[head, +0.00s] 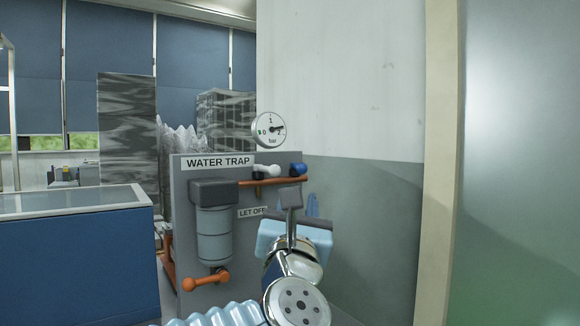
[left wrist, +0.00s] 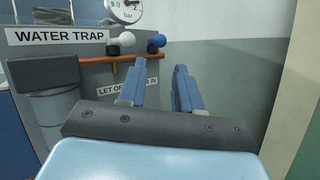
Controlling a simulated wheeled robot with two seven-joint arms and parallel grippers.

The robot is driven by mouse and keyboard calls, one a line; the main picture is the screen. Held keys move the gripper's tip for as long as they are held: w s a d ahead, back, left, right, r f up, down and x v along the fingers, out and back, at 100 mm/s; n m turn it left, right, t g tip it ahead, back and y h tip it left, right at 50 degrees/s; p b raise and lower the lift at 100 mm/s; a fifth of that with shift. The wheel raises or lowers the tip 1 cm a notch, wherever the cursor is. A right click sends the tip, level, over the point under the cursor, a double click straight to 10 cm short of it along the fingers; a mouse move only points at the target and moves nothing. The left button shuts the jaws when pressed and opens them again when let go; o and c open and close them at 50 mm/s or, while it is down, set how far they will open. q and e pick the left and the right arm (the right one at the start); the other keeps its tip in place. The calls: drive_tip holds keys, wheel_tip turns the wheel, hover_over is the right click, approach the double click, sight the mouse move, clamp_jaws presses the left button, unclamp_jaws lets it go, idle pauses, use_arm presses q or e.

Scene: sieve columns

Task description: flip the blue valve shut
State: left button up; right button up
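The blue valve (head: 298,169) is a small blue knob at the right end of the orange pipe, near the panel's top right edge. It also shows in the left wrist view (left wrist: 156,42), with a darker end at its upper right. My left gripper (left wrist: 166,76) is open, its two blue fingers apart with nothing between them. In the head view the gripper (head: 312,203) is below the blue valve, partly hidden by my own wrist. The fingers appear apart from the valve; the exact distance is unclear. My right gripper is not in view.
A white knob (head: 268,170) sits left of the blue valve on the pipe (head: 262,182). A round gauge (head: 269,129) is above. The WATER TRAP panel (head: 184,228) carries a grey filter bowl (head: 214,236) and orange lever (head: 206,280). A wall (head: 375,220) stands behind right.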

sight(301, 169)
use_arm(q)
drive_tip(key=p+x, duration=0.3)
drive_tip(key=x, duration=0.8)
drive_tip(key=shift+s+r+p, duration=0.1)
drive_tip(key=shift+r+p, duration=0.1)
drive_tip(key=shift+p, duration=0.2)
drive_tip(key=shift+x, duration=0.75)
drive_tip(key=shift+f, duration=0.15)
drive_tip(key=shift+c, duration=0.5)
clamp_jaws()
